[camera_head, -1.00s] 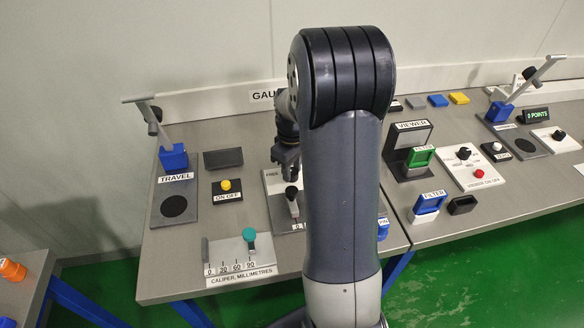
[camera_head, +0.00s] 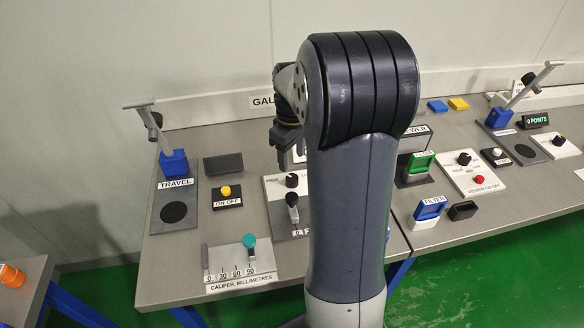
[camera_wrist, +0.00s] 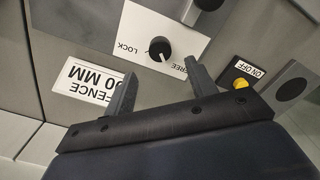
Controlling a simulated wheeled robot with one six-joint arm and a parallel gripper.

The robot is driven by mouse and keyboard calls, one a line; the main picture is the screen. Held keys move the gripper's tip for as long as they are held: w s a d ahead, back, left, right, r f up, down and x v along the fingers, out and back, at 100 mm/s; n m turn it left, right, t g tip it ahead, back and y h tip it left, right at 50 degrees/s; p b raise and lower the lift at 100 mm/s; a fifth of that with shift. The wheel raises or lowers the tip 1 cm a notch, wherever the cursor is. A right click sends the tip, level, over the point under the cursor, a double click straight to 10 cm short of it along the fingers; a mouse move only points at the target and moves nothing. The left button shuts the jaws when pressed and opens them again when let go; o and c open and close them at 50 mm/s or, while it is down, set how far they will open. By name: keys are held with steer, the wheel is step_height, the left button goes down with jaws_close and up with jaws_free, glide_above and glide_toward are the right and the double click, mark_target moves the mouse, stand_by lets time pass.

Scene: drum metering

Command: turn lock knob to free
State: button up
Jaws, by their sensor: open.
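The lock knob (camera_wrist: 160,48) is a small black round knob with a white mark, on a white panel (camera_wrist: 143,24) lettered LOCK and FREE. The mark appears to face the near side in the wrist view, between the two words; its exact setting is hard to tell. In the head view the knob (camera_head: 291,180) sits just behind a dark-topped lever. My gripper (camera_wrist: 160,76) is open, with its fingers apart and nothing between them. The knob lies beyond the fingertips, roughly between them in the picture. In the head view my gripper (camera_head: 290,153) is above and behind the knob.
A dark-topped lever (camera_head: 292,206) stands close in front of the knob. A yellow ON OFF button (camera_head: 226,190) and a teal-knobbed caliper (camera_head: 249,241) lie to the left. A FENCE sign (camera_wrist: 90,81) stands near the knob. My arm hides part of the bench.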

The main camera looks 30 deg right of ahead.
mark_target(292, 177)
steer(key=shift+r, duration=1.8)
step_height(292, 177, down, 11)
steer(key=shift+f, duration=0.1)
steer(key=shift+r, duration=0.25)
